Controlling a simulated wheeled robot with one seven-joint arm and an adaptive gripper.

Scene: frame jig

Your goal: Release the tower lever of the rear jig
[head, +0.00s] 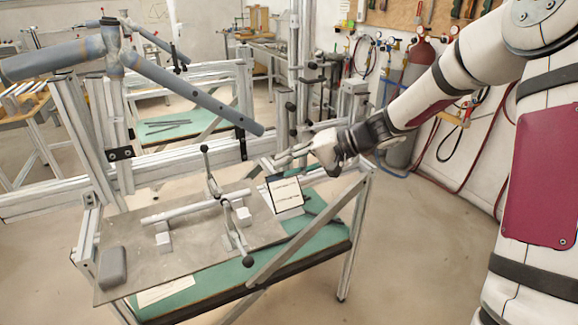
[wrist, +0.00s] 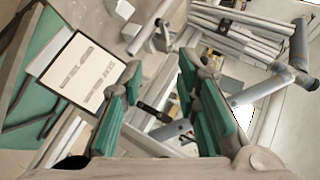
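My gripper (head: 280,158) reaches in from the right, above the back edge of the work table. In the wrist view my gripper (wrist: 159,76) is open, with teal pads apart and nothing held. A metal plate (head: 130,262) carries a tube (head: 188,207) in blocks. A lever with black ball ends (head: 206,165) stands upright there, and another (head: 238,240) slants toward the front. An upright post (head: 302,70) with several black knobs stands behind my gripper. A thin dark lever (head: 175,60) shows behind the blue-grey frame. I cannot tell which is the rear jig's tower lever.
A blue-grey tube frame (head: 185,90) on aluminium profiles spans the upper left. A white card (head: 285,194) stands below my gripper; it also shows in the wrist view (wrist: 82,70). A grey block (head: 112,267) lies on the plate. Floor at right is clear.

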